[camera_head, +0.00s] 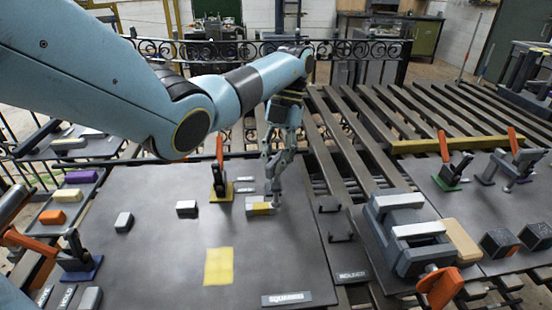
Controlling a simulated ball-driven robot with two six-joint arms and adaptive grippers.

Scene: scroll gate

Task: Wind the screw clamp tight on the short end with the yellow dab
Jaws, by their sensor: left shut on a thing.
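My left gripper (273,190) points down from above at the middle of the dark work board. It is shut on a small grey piece with a yellow dab (260,209), whose left part shows beside the fingers; the fingers hide its right end. The piece looks to be at board level, but I cannot tell whether it touches the board. A grey vise-like screw clamp (410,238) with an orange handle (440,286) stands to the right, apart from my gripper. A pale tan block (461,241) is at its right side. My right gripper is not in view.
A clamp with an upright orange lever (219,177) stands just left of my gripper. Small grey blocks (124,221) and a yellow square (218,266) lie on the board (160,270). More orange-levered clamps (447,165) stand at right. Dark slats (350,130) lie behind.

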